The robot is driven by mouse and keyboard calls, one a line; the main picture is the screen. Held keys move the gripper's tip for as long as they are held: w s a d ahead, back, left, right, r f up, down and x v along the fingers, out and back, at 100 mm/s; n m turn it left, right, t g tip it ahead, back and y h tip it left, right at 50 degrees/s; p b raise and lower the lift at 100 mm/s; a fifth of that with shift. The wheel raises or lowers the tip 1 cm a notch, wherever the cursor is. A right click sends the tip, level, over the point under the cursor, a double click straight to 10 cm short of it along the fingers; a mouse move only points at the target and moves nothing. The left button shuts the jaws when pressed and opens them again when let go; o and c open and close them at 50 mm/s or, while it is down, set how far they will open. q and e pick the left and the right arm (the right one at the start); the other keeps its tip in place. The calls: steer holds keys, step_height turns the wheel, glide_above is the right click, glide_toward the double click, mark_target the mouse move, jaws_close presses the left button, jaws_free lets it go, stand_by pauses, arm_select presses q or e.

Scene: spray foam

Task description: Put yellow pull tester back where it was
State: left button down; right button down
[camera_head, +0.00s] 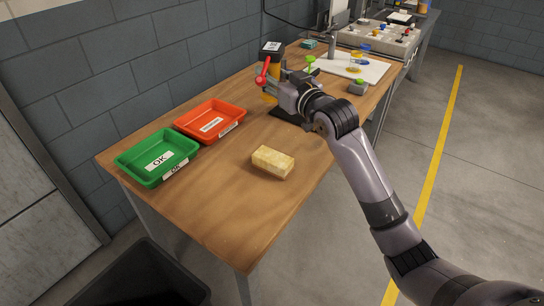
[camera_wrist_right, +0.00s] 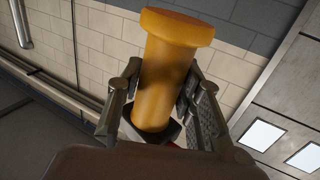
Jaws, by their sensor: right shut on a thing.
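The yellow pull tester (camera_wrist_right: 168,75) shows in the right wrist view as an orange-yellow cylinder with a wider round end. My right gripper (camera_wrist_right: 160,100) is shut on it, with a finger on each side. In the head view the right gripper (camera_head: 280,92) is at the back left part of the workbench, and a small yellow part (camera_head: 268,98) shows beside it. Just behind stands an orange column (camera_head: 275,68) with a black labelled top (camera_head: 272,47) and a red lever (camera_head: 262,75). The gripper hides part of this, so I cannot tell where the tester ends. My left gripper is out of view.
A black base plate (camera_head: 284,115) lies under the gripper. A red tray (camera_head: 212,120) and a green tray (camera_head: 156,157) stand at left. A pale yellow block (camera_head: 273,162) lies in front. A white board (camera_head: 345,67) with small items is behind.

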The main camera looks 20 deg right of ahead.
steer(key=shift+r, duration=0.15)
step_height(320, 180, down, 20)
steer(key=shift+r, duration=0.2)
stand_by(0.5)
steer(key=shift+f, duration=0.1)
steer(key=c, duration=1.1)
jaws_free()
steer(key=shift+s+f, duration=0.1)
steer(key=shift+f, duration=0.05)
